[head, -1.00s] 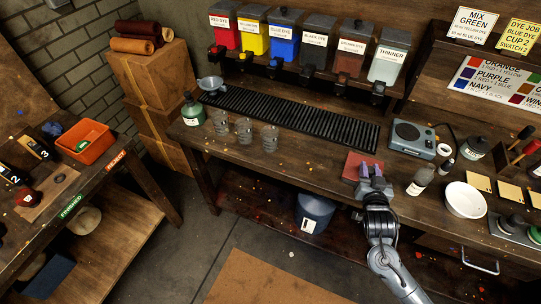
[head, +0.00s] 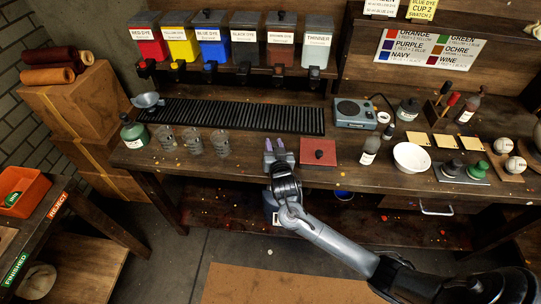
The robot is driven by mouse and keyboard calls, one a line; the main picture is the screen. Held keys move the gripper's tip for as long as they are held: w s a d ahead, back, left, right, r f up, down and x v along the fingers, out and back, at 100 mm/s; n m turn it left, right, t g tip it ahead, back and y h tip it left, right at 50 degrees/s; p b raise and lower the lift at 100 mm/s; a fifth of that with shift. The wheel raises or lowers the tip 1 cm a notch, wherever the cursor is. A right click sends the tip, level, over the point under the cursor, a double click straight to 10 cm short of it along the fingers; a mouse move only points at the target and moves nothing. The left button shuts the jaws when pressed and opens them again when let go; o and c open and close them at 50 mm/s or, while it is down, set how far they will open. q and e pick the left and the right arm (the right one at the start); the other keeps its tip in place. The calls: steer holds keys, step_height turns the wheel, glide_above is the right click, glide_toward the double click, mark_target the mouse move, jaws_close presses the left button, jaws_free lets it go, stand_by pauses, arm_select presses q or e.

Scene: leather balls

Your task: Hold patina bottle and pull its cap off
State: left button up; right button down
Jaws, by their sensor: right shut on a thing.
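My right gripper (head: 275,150) is at the bench's front edge, left of the red pad, pointing toward the back. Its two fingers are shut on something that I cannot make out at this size. Several bottles stand on the bench, and I cannot read which is patina. A green bottle (head: 133,132) with a dark top stands at the left. A bottle with a white label and dark cap (head: 370,149) stands right of the red pad. A dark labelled bottle (head: 408,109) and a dark reddish bottle (head: 470,107) stand farther back. My left gripper is out of view.
The red pad (head: 311,146) bears a dark knob-like thing. Several clear cups (head: 193,141) stand left of my gripper. A white bowl (head: 411,157) stands right of the labelled bottle. A grey device (head: 355,113) is behind. Dye containers (head: 243,44) line the shelf.

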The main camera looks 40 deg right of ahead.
steer(key=shift+w+a+f, duration=0.4)
steer(key=shift+w+f, duration=0.05)
steer(key=shift+f+b, duration=0.5)
steer(key=shift+f, duration=1.4)
steer(key=shift+f, duration=0.2)
steer(key=c, duration=0.8)
jaws_free()
steer(key=shift+r, duration=0.1)
